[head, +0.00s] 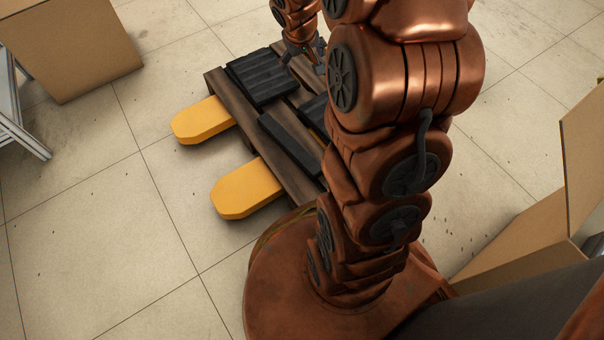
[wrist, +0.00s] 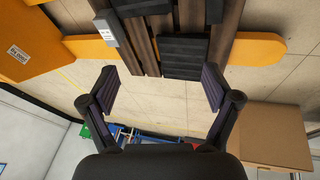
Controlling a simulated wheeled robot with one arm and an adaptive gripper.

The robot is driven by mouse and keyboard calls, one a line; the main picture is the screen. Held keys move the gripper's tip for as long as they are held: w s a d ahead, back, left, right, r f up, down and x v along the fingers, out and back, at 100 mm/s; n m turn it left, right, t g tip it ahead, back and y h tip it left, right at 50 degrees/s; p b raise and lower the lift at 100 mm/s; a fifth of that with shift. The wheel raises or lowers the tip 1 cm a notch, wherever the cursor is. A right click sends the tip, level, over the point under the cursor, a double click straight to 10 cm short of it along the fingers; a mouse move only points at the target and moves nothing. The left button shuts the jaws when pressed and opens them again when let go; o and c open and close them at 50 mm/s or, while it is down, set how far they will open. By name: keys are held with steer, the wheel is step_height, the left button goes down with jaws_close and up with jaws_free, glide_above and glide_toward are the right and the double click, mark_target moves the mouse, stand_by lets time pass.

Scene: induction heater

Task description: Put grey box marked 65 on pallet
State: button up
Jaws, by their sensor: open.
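In the wrist view, a small light grey box (wrist: 107,28) with a white label lies on the wooden pallet (wrist: 228,22), near its left part. Its marking is too small to read, so I cannot tell whether it says 65. Several dark ribbed boxes (wrist: 185,57) also lie on the pallet. My gripper (wrist: 159,78) is open, with nothing between its fingers. In the head view, my gripper (head: 304,58) is over the far part of the pallet (head: 217,83), partly hidden by my arm. Dark boxes (head: 263,78) show there; the light grey box cannot be made out.
Yellow forks (head: 247,188) stick out from the pallet's near left side. A large cardboard box (head: 78,45) stands at the upper left. An open cardboard box (head: 515,240) is at the right. The tiled floor at the lower left is clear.

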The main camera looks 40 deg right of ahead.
steer(key=s+a+r+g+y, duration=0.1)
steer(key=s+a+r+g, duration=0.1)
steer(key=s+a, duration=0.9)
steer(key=s+a+r+n+g+y, duration=0.1)
steer(key=s+a+g, duration=0.3)
steer(key=s+a, duration=0.6)
steer(key=s+r+y, duration=0.1)
steer(key=s, duration=0.8)
steer(key=shift+a+r+n, duration=0.3)
steer(key=shift+a+r, duration=0.05)
steer(key=shift+a, duration=0.05)
